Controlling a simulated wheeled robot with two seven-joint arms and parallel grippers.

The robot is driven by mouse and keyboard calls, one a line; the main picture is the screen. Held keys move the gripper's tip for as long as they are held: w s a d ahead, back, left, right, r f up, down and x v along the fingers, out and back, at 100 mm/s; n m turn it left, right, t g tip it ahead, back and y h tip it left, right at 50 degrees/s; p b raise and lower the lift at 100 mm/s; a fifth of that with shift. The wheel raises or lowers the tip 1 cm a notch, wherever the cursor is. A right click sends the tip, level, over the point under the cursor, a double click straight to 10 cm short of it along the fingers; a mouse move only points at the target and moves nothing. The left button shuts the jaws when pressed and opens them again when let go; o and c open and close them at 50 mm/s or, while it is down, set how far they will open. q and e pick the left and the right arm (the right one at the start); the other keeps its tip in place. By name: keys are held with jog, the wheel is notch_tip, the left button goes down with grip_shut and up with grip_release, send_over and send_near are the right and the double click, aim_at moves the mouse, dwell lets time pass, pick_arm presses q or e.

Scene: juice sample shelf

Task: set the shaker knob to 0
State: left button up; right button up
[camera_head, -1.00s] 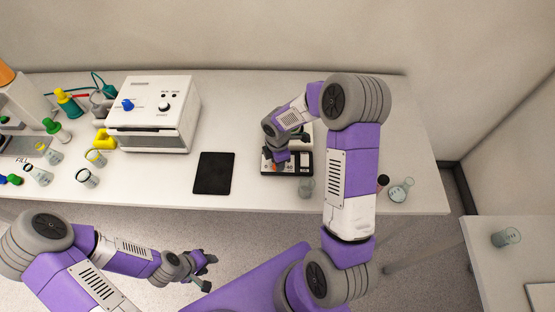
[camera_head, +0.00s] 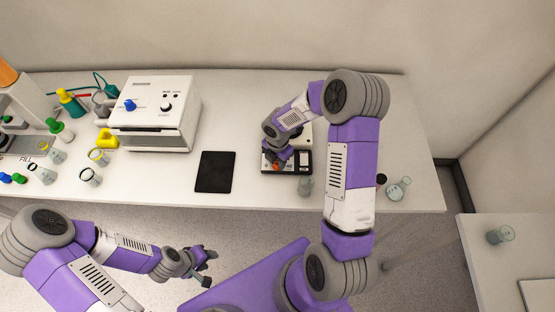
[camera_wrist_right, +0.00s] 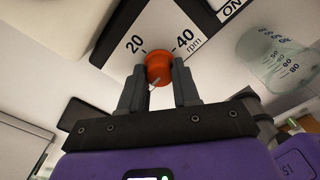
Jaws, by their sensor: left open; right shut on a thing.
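The shaker (camera_head: 304,162) stands near the front edge of the bench, mostly hidden behind my right arm in the head view. Its orange knob (camera_wrist_right: 158,66) shows in the right wrist view, with "20" to its left and "40 rpm" to its right on the panel. A pale pointer line on the knob is partly hidden by the fingers, so I cannot tell its setting. My right gripper (camera_wrist_right: 158,88) is shut on the knob, one finger on each side. My left gripper (camera_head: 207,268) is open and empty, in front of the bench and away from the shaker.
A beaker (camera_head: 305,186) stands close in front of the shaker. A flask (camera_head: 398,189) is to its right. A black tablet (camera_head: 215,172) lies to its left. A white machine (camera_head: 155,113) and several bottles and beakers fill the bench's left side.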

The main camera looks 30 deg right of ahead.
jog(key=o, duration=1.1)
jog(key=shift+c, duration=0.2)
jog(key=shift+r, duration=0.1)
notch_tip(320, 180, up, 7)
jog(key=shift+r, duration=0.2)
